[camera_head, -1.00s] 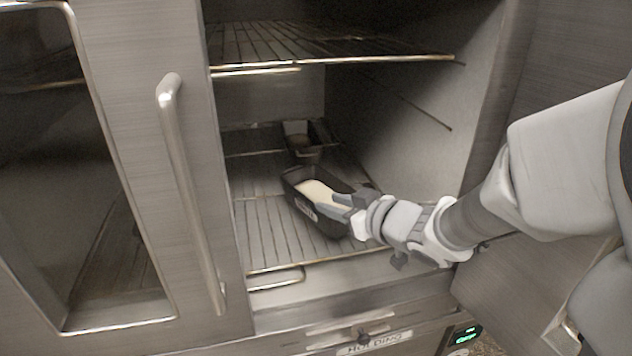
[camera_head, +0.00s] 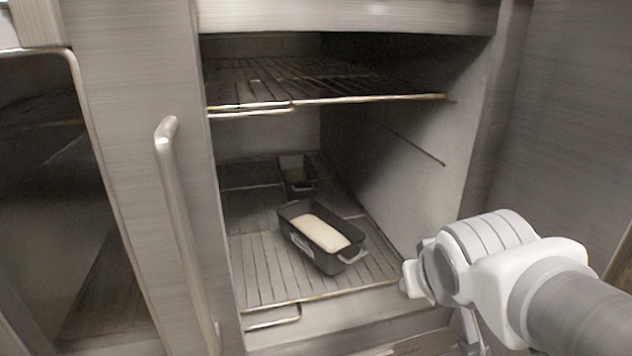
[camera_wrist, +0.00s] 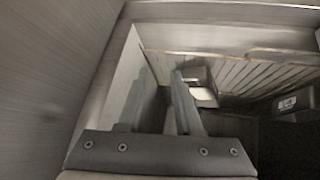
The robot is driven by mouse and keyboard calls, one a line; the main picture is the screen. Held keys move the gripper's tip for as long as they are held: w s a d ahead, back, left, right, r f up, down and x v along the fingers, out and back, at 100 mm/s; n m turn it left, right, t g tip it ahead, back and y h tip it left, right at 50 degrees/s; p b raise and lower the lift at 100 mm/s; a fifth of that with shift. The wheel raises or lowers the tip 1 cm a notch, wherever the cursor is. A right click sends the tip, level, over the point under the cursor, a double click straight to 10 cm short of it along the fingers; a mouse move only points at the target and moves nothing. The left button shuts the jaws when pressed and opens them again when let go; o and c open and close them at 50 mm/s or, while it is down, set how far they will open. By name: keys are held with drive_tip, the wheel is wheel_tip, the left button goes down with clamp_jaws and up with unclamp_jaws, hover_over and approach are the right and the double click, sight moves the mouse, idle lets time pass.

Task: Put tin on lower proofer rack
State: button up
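A dark loaf tin (camera_head: 308,257) with pale dough in it rests upright on the lower rack (camera_head: 262,275) of the open proofer. A handle shows at its near end. In the head view my wrist hides most of the fingers.
A second dark tin (camera_head: 298,172) stands farther back on the lower rack. The upper rack (camera_head: 330,98) hangs above. The door with its long handle (camera_head: 185,220) is at the left. The proofer's side wall (camera_head: 425,190) is right of the racks.

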drive_tip(key=s+a+g+y, duration=0.1)
drive_tip(key=s+a+g, duration=0.1)
drive_tip(key=s, duration=0.6)
drive_tip(key=shift+a+f+y, duration=0.3)
drive_tip(key=shift+a+f, duration=0.15)
drive_tip(key=shift+a, duration=0.25)
drive_tip(key=shift+r+p, duration=0.4)
drive_tip(key=shift+a, duration=0.1)
